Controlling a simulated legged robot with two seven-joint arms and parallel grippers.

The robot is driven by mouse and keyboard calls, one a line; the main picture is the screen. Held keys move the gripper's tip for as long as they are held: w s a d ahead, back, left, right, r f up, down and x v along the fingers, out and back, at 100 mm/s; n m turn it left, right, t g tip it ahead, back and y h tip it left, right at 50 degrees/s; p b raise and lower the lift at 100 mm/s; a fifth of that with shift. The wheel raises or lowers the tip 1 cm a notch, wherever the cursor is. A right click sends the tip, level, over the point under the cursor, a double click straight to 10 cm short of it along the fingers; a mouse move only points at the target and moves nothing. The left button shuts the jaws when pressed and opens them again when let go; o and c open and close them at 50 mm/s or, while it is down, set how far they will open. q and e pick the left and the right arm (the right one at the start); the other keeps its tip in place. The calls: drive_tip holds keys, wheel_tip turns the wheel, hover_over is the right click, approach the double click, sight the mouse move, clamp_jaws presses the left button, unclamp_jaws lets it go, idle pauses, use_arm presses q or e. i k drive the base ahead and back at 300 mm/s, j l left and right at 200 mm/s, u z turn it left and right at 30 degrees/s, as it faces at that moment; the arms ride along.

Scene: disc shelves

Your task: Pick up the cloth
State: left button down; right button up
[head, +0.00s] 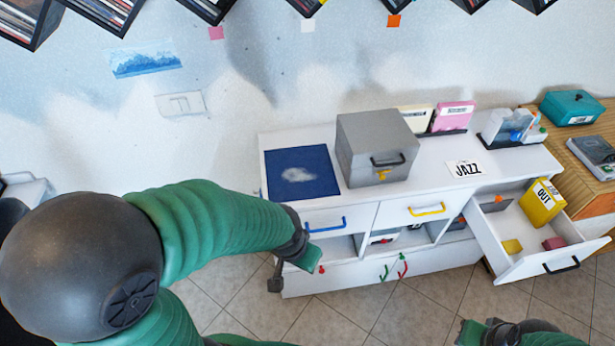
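A flat dark blue square (325,162) with a pale whitish patch lies on the left end of the white cabinet top (285,138); it looks like the cloth, though I cannot be sure. My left gripper (291,268) is below and in front of it, before the cabinet front, apart from the blue square. I see no object in it, but its fingers are too small and dark to tell open or shut.
A grey box (362,140) stands right of the blue square. An open drawer (530,264) juts out at the right, holding a yellow OUT box (541,203) and small blocks. A JAZZ card (465,169) lies on the cabinet top. A wooden cabinet (585,192) stands farther right.

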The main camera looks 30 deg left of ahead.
sight(513, 246)
drive_tip(key=i+l, duration=1.15)
drive_tip(key=i, duration=0.1)
